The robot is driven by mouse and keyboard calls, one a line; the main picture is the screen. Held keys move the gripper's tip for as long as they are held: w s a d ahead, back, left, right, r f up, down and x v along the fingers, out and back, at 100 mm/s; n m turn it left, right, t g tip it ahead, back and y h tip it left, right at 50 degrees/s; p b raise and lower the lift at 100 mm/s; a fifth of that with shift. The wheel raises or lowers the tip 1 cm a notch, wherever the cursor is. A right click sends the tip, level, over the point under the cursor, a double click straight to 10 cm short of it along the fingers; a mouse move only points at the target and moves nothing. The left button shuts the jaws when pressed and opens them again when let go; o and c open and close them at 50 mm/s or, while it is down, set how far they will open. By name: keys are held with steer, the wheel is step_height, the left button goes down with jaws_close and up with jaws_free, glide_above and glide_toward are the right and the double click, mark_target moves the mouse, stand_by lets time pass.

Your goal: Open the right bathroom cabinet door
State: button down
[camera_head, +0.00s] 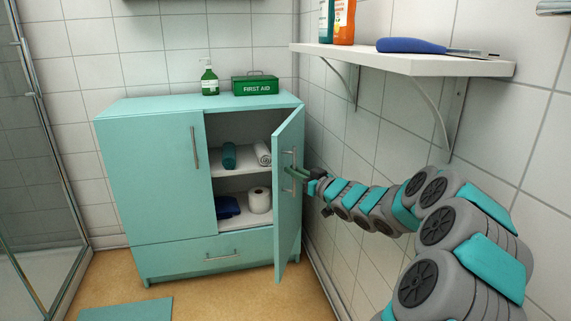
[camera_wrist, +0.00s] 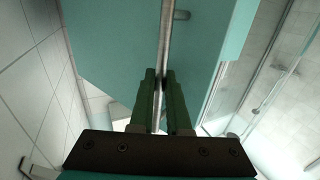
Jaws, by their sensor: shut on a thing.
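The teal bathroom cabinet (camera_head: 155,180) stands against the back wall in the head view. Its right door (camera_head: 285,215) is swung wide open toward the viewer, and its left door is shut. The right door also fills much of the wrist view (camera_wrist: 110,45). My gripper (camera_head: 292,171) reaches in from the right to this door. In the wrist view, the green fingers of my gripper (camera_wrist: 162,85) are shut on the upright metal door handle (camera_wrist: 166,40). The handle is partly hidden between the fingers.
Inside the open side are rolled towels, a blue folded cloth (camera_head: 227,207) and a toilet roll (camera_head: 259,200). A soap bottle (camera_head: 209,78) and a first aid box (camera_head: 255,84) stand on top. A wall shelf (camera_head: 400,62) hangs above my arm. The tiled right wall is close to the door.

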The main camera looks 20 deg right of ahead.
steer(key=shift+s+d+r+y+p, duration=0.1)
steer(key=shift+s+d+y+p, duration=0.1)
steer(key=shift+d+p, duration=0.2)
steer(key=shift+s+d+y+p, duration=0.15)
steer(key=shift+d+p, duration=0.1)
steer(key=shift+d, duration=0.25)
steer(key=c, duration=0.9)
jaws_free()
steer(key=shift+n, duration=0.3)
steer(key=s+a+r+b, duration=0.1)
steer(key=s+r, duration=0.1)
steer(key=s, duration=0.6)
steer(key=s+a+r, duration=0.2)
steer(key=s, duration=0.5)
steer(key=shift+s+r+b, duration=0.35)
steer(key=shift+r, duration=0.05)
steer(key=shift+w, duration=0.1)
